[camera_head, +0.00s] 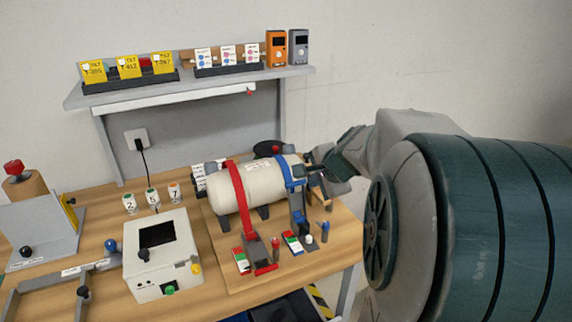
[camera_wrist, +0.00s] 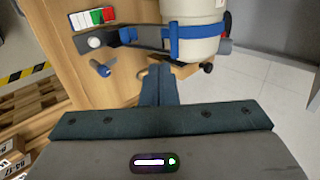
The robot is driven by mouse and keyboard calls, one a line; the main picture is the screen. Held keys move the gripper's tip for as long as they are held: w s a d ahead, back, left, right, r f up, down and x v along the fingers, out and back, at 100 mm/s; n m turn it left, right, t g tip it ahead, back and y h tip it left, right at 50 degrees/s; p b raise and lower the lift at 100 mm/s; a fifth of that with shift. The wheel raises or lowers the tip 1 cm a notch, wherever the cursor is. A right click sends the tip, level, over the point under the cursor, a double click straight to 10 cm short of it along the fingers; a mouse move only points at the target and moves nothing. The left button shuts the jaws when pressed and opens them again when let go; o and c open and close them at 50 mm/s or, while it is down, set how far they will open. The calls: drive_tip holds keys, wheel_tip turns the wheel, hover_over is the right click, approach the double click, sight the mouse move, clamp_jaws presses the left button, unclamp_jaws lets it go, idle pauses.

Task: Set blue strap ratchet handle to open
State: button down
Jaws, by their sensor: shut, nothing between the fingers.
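A cream cylinder (camera_head: 262,188) lies on a wooden board, held by a red strap (camera_head: 237,186) and a blue strap (camera_head: 285,174). The blue strap's ratchet (camera_head: 298,210) hangs at the cylinder's front right. In the wrist view, the blue strap (camera_wrist: 195,31) crosses the cylinder (camera_wrist: 196,12), and the ratchet with its blue part (camera_wrist: 128,35) lies to its left. I cannot tell the handle's exact angle. My gripper (camera_head: 313,171) is at the cylinder's right end, close to the blue strap. Its fingers (camera_wrist: 158,72) are shut, empty, and appear apart from the ratchet.
Red-white-green labels (camera_head: 291,241) lie at the board's front, beside a white knob (camera_head: 309,239) and a blue peg (camera_head: 325,230). A red ratchet (camera_head: 262,255) is left of them. A white box (camera_head: 163,262) stands further left. Floor is open beyond the table's right edge.

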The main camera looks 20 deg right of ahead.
sight(296, 182)
drive_tip(key=w+r+x, duration=0.1)
drive_tip(key=x, duration=0.7)
drive_tip(key=shift+w, duration=0.25)
drive_tip(key=shift+a+f, duration=0.1)
drive_tip(key=shift+w+f, duration=0.25)
drive_tip(key=shift+w, duration=0.55)
drive_tip(key=shift+s+r, duration=0.1)
drive_tip(key=shift+r, duration=0.05)
drive_tip(key=p+v, duration=0.1)
drive_tip(key=v, duration=1.2)
drive_tip(key=shift+s+r, duration=0.2)
drive_tip(key=shift+s, duration=0.05)
